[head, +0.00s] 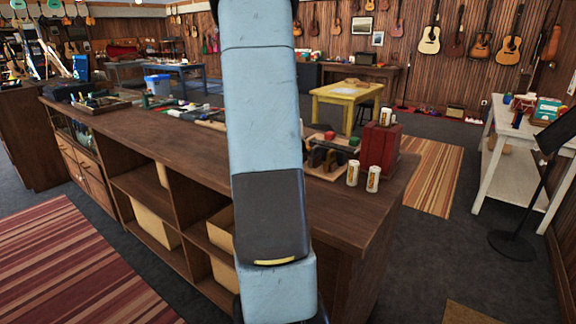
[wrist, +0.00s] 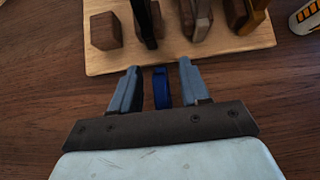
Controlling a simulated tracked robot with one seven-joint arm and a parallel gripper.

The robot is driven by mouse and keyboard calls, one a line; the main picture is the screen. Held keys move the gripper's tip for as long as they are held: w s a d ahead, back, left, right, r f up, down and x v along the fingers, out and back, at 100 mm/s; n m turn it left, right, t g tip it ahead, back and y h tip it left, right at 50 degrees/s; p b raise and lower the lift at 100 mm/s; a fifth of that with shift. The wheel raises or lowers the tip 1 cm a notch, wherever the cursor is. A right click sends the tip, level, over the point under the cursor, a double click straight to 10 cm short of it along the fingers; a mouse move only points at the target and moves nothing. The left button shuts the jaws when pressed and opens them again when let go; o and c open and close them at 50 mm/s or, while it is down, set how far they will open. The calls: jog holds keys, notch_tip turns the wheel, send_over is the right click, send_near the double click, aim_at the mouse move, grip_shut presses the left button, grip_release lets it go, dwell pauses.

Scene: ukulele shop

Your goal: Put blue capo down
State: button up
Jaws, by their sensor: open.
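The blue capo (wrist: 161,88) shows in the wrist view as a narrow upright blue shape at the front edge of a light wooden board (wrist: 115,62). My gripper (wrist: 160,75) is open, with one finger on each side of the capo and a small gap to each. Whether the capo rests on the board's edge or on the counter just before it, I cannot tell. In the head view my arm hides the gripper and the capo.
The board carries dark wooden blocks (wrist: 104,31) and other capos or clamps. On the brown counter (head: 185,145), white cans (head: 352,173) and a red box (head: 378,146) stand to the right of the board. Several tools lie farther left.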

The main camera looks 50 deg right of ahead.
grip_shut()
dwell(0.5)
jog(key=shift+r, duration=0.1)
jog(key=shift+r, duration=0.35)
notch_tip(320, 180, up, 2)
jog(key=shift+r, duration=0.25)
jog(key=s+a+r, duration=0.8)
jog(key=s+r, duration=0.1)
jog(key=s, duration=0.2)
jog(key=shift+a+r, duration=0.25)
jog(key=shift+a, duration=0.15)
